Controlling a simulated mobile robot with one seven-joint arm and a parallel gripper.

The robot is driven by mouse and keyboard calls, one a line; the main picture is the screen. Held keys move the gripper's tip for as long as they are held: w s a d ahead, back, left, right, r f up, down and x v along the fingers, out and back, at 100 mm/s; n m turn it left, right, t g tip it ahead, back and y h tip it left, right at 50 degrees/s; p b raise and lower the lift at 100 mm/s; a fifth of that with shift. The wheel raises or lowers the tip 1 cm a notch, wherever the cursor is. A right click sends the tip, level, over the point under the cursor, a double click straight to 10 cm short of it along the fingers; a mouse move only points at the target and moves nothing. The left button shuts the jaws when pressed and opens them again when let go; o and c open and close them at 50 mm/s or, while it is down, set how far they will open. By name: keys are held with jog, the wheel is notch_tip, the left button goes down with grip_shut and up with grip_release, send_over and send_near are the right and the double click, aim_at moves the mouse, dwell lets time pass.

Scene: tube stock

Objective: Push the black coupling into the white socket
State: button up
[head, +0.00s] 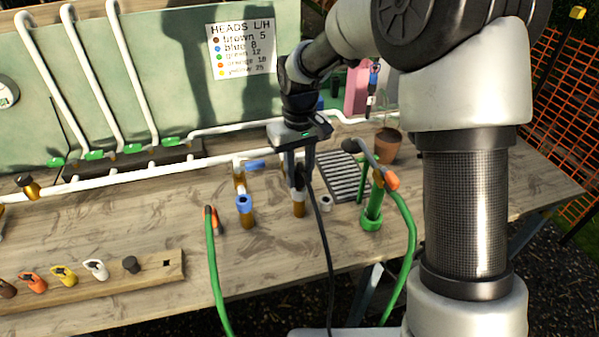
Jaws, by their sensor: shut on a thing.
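The coupling is small and dark, and mostly hidden between the fingers. A black hose (322,235) runs from beside the fingers down over the bench's front edge. The white socket (299,196) tops a short upright brass post directly below the fingers. The coupling appears in line above the socket, at or very near its mouth. I cannot tell whether it touches or has entered.
A blue socket (245,203) stands left, near an orange-ended green hose (210,220). A white ring (325,203) and a green socket (371,218) with a looping hose stand right. A slatted grey tray (343,175) lies behind. A wooden rack (150,274) holds coloured caps at front left.

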jog(key=shift+f+b, duration=0.4)
jog(key=shift+f, duration=0.45)
dwell(0.7)
jog(key=o, duration=1.1)
jog(key=shift+o, duration=0.2)
jog(key=shift+r, duration=0.1)
notch_tip(320, 180, up, 17)
jog(key=p, duration=0.2)
jog(key=s+d+r+m+t+p, duration=0.2)
jog(key=s+d+r+t+p, duration=0.15)
jog(key=s+d+r, duration=0.75)
jog(key=s+d+f+m+t+p, duration=0.2)
jog(key=s+d+m, duration=0.1)
jog(key=s, duration=0.9)
jog(key=shift+d+p, duration=0.2)
jog(key=shift+p, duration=0.1)
